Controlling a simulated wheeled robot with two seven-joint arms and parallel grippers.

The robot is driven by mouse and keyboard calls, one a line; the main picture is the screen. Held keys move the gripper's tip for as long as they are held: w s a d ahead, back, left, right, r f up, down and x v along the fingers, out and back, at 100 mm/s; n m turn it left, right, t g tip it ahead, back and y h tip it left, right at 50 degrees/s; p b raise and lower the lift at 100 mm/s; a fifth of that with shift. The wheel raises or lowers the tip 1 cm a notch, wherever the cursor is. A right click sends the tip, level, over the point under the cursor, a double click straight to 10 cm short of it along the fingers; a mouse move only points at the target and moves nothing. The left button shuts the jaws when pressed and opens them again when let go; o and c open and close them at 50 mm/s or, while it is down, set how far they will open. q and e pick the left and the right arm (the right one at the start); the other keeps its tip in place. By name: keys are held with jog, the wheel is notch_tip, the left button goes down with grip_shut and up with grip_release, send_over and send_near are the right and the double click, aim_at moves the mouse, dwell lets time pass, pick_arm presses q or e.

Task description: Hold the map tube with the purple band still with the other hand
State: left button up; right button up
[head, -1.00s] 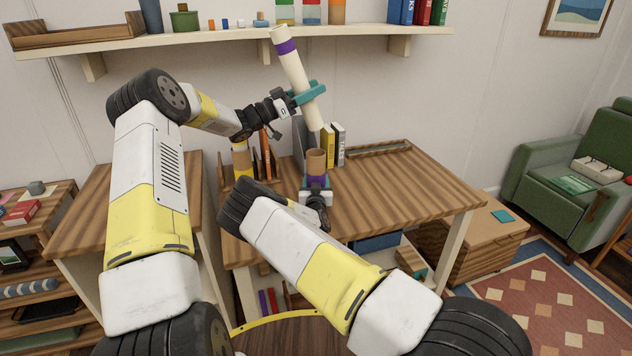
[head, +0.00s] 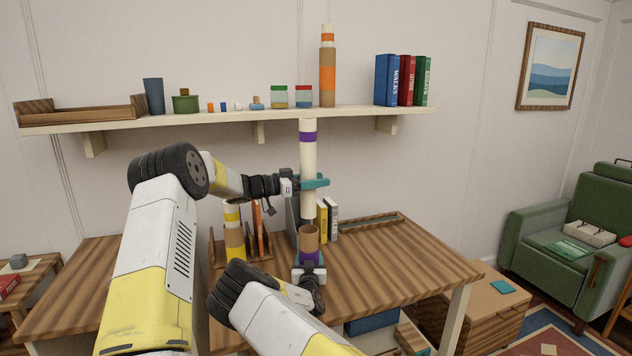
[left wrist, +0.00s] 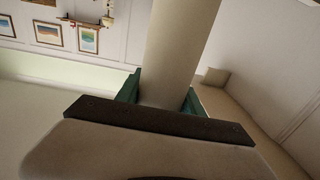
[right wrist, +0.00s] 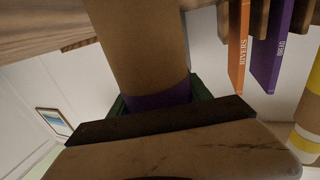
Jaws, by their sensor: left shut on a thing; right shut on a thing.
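The map tube with the purple band (head: 309,240) is a brown cardboard cylinder standing upright on the wooden desk, open at the top. My right gripper (head: 310,270) is shut on it low down, around the purple band; the right wrist view shows the brown wall (right wrist: 145,55) between the fingers. A white roll with a purple band (head: 308,155) near its top is held upright by my left gripper (head: 314,183), shut around its lower half. Its lower end is just above the tube's mouth; I cannot tell whether it enters. The left wrist view shows the roll (left wrist: 178,50) between the fingers.
A rack (head: 262,245) with a yellow-banded tube (head: 233,230) and books stands left of the map tube. Upright books (head: 328,220) are close behind right. A wall shelf (head: 220,119) carries jars, books and an orange-banded tube (head: 327,75). The desk's right side (head: 400,255) is clear.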

pick_arm(q)
jog(key=shift+f, duration=5.9)
jog(key=o, duration=1.5)
jog(key=shift+c, duration=0.2)
jog(key=shift+a, duration=0.1)
jog(key=v, duration=1.1)
jog(key=shift+s+a, duration=0.15)
jog(key=shift+a, duration=0.25)
